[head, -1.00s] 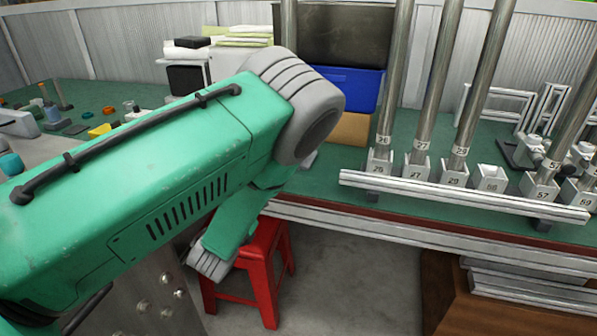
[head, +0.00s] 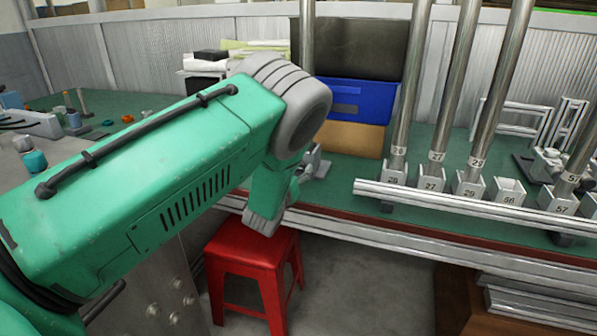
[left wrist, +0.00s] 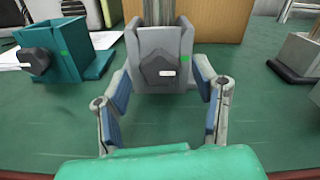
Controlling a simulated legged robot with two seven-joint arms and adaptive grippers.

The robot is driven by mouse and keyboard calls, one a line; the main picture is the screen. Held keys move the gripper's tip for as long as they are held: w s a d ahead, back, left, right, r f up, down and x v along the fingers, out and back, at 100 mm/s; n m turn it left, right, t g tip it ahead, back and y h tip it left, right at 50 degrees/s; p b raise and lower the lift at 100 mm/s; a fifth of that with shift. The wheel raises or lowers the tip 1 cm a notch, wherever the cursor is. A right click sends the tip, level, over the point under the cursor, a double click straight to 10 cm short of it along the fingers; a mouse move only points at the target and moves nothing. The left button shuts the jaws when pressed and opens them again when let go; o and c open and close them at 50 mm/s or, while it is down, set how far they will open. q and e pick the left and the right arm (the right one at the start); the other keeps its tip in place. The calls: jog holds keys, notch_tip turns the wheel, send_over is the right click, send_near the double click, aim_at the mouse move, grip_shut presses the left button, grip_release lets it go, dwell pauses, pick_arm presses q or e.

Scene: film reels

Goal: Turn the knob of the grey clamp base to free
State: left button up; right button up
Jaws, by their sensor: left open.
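The grey clamp base (left wrist: 183,38) stands upright on the green bench in the left wrist view, straight ahead of my left gripper (left wrist: 161,80). Its dark grey, angular knob (left wrist: 155,67) faces me, with a white mark pointing to the right. A small green mark sits on the base to the right of the knob. My left gripper is open, its blue-padded fingers spread left and right of the knob and not closed on it. In the head view my left arm covers most of this spot. My right gripper is not in view.
A teal clamp base (left wrist: 50,38) with a dark knob stands to the left in the wrist view. A cardboard box (left wrist: 215,18) is behind the grey base. Numbered sockets with tall metal poles (head: 437,100) stand right. A red stool (head: 250,250) is below the bench edge.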

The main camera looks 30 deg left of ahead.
pick_arm(q)
jog(key=shift+w+a, duration=0.2)
jog(key=shift+w, duration=0.5)
jog(key=c, duration=1.2)
jog(key=shift+o, duration=0.2)
